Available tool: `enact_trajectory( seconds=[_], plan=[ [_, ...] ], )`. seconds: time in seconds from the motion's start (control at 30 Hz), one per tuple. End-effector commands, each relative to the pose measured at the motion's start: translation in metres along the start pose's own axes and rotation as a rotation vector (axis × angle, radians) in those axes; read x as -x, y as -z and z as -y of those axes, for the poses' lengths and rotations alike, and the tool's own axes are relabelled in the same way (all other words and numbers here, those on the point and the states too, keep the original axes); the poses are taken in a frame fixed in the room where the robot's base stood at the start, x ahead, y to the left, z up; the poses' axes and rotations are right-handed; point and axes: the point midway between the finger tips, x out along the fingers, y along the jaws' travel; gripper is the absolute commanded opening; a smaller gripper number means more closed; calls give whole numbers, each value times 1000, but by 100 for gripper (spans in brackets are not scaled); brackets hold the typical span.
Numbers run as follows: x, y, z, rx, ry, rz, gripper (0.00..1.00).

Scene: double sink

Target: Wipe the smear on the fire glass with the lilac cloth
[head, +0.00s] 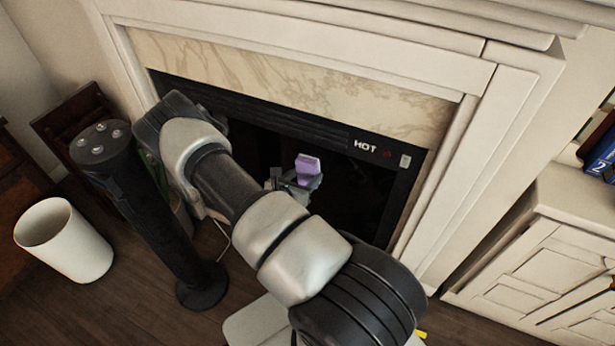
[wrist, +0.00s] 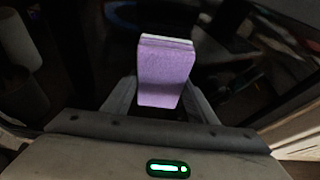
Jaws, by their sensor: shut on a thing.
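The lilac cloth (head: 308,167) is a folded pad held in my gripper (head: 296,183), in front of the dark fire glass (head: 348,190). In the wrist view the cloth (wrist: 165,75) stands between the two fingers of my gripper (wrist: 160,100), which are shut on it. The fire glass (wrist: 225,50) fills the dark area beyond the cloth there. I cannot tell whether the cloth touches the glass. No smear can be made out clearly; my arm hides the left part of the glass in the head view.
A cream fireplace surround (head: 465,140) frames the glass. A black panel marked HOT (head: 366,146) runs above it. A white bin (head: 64,240) and a dark round-based stand (head: 150,210) are at left. A white cabinet (head: 550,250) stands at right.

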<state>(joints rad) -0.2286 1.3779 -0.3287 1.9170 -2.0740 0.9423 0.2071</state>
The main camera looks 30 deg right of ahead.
Motion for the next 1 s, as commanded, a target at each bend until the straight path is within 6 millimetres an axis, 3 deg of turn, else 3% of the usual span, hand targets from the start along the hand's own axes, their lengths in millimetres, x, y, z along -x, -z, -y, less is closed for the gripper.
enact_trajectory(
  seconds=[0.17,0.7,1.0],
  plan=[
    [6,0,-2,0,-3,4,35],
    [53,23,0,1,0,-2,35],
    [56,24,1,1,1,-2,35]
  ],
)
